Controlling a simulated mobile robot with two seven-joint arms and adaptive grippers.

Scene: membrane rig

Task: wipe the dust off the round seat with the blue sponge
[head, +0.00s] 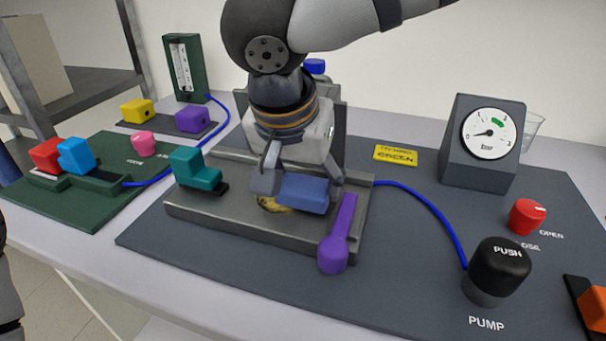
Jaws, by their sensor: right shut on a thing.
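My right gripper (296,184) comes down from the top centre and is shut on the blue sponge (304,194). The sponge is held low over the middle of the grey rig block. The round seat (270,205) shows only as a small yellowish, dusty-looking patch at the sponge's lower left. The sponge and fingers hide the rest of it. I cannot tell whether the sponge touches the seat. My left gripper is not in view.
A teal clamp (196,170) stands left on the grey block (240,222), and a purple lever (338,232) at its right. A gauge box (482,140), red knob (526,216) and black pump button (499,264) stand right. A blue hose (428,204) crosses the mat.

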